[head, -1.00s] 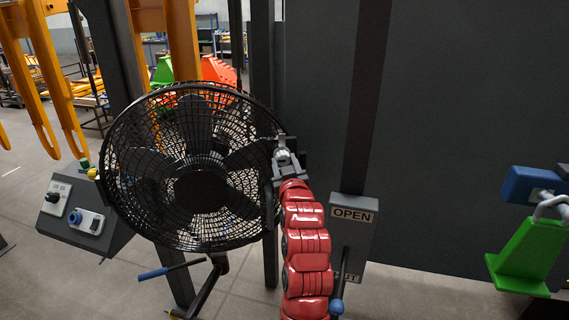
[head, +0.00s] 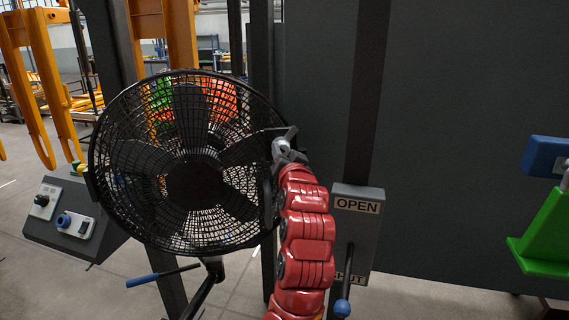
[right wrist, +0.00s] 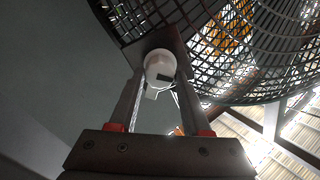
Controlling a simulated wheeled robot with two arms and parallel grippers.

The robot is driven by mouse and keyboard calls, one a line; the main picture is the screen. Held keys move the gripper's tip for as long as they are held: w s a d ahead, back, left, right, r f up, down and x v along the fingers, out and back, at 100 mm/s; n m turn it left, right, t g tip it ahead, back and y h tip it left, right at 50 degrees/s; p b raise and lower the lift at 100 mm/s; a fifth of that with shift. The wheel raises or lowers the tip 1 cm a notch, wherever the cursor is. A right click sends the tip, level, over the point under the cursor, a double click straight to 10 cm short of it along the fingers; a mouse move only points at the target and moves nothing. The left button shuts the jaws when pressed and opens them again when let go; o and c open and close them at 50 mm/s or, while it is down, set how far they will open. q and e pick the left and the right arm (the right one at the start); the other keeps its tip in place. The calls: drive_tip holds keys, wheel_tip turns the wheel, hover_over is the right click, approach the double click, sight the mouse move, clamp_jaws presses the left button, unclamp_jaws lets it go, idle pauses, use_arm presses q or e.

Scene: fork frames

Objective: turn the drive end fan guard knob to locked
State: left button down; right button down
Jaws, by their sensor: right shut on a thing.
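The black fan with its round wire guard (head: 190,165) stands left of the middle in the head view. A pale, roundish knob (right wrist: 160,66) with a dark mark sits at the guard's edge in the right wrist view. My right gripper (head: 284,148) reaches up to the right rim of the guard on its red arm. In the right wrist view its two fingers (right wrist: 158,85) stand on either side of the knob and are shut on it. The fingertips partly hide the knob in the head view. My left gripper is not in view.
A grey box marked OPEN (head: 357,207) with a blue-tipped lever stands right of my arm. A control box (head: 67,222) is at the lower left. A dark panel (head: 470,130) fills the right background.

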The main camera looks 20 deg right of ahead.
drive_tip(key=shift+f+m+b, duration=0.15)
drive_tip(key=shift+m+b, duration=0.15)
drive_tip(key=shift+m, duration=0.7)
drive_tip(key=m, duration=0.2)
drive_tip(key=shift+m, duration=0.3)
drive_tip(key=m+p, duration=0.1)
drive_tip(key=m, duration=0.4)
drive_tip(key=shift+m+p, duration=0.3)
drive_tip(key=shift+c, duration=1.8)
unclamp_jaws()
drive_tip(key=shift+w, duration=0.1)
